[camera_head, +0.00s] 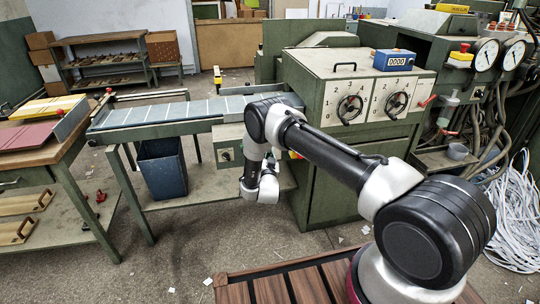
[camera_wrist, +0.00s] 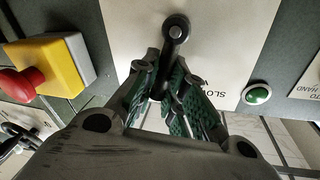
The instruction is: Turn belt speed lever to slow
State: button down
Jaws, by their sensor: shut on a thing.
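The belt speed lever (camera_wrist: 175,30) is a black lever with a round pivot at the top of the wrist view. It runs down from the pivot, tilted slightly left in the picture. My gripper (camera_wrist: 164,78) is shut on it, with green-padded fingers on either side, and hides its lower end. The lever sits on a pale plate (camera_wrist: 235,35). Part of a label beginning "SLO" (camera_wrist: 210,84) shows right of the fingers. In the head view my arm hides the lever and fingertips; a grey control box (camera_head: 229,146) shows beside my wrist under the belt (camera_head: 160,112).
In the wrist view a red stop button on a yellow box (camera_wrist: 55,66) stands left of the plate, and a green button (camera_wrist: 257,94) lies right. In the head view a green cabinet with dials (camera_head: 350,70) stands behind my arm, and a blue bin (camera_head: 162,168) stands below the belt.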

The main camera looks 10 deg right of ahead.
jog(key=shift+a+f+n+t+y, duration=0.1)
jog(key=shift+a+n+t+y, duration=0.35)
jog(key=shift+n, duration=1.2)
jog(key=shift+a+f+n+t, duration=0.15)
jog(key=shift+a+n, duration=0.6)
jog(key=shift+n, duration=0.95)
jog(key=shift+a+f+n+t+y, duration=0.1)
jog(key=shift+a+n+t+y, duration=0.35)
jog(key=shift+n, duration=1.2)
jog(key=shift+a, duration=0.2)
jog(key=c, duration=1.5)
grip_release()
jog(key=shift+o, duration=0.2)
jog(key=shift+s, duration=0.1)
jog(key=v, duration=1.2)
jog(key=shift+r, duration=0.15)
